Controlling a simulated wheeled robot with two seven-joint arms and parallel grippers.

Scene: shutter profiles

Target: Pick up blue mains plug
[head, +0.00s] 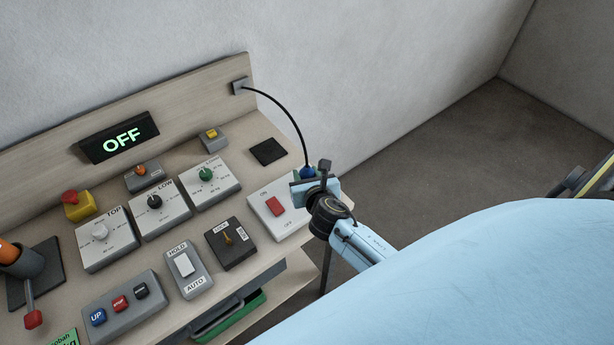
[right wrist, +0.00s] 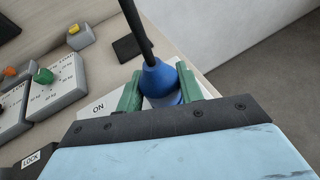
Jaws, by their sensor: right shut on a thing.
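The blue mains plug (head: 308,172) is at the right end of the bench, next to the white ON/OFF switch box (head: 272,212). Its black cable (head: 290,115) curves up to a grey outlet (head: 240,85) on the back panel. My right gripper (head: 312,177) is at the plug. In the right wrist view the green fingers of the right gripper (right wrist: 160,92) are shut on the blue plug (right wrist: 158,78), with the cable rising from its top. The lower part of the plug is hidden by the gripper body. My left gripper is not in view.
A black square pad (head: 268,151) lies behind the plug's spot on the bench. Dial boxes, a hold/auto switch (head: 185,266), a lock box (head: 230,243) and an OFF display (head: 119,138) fill the bench to the left. Open floor lies to the right.

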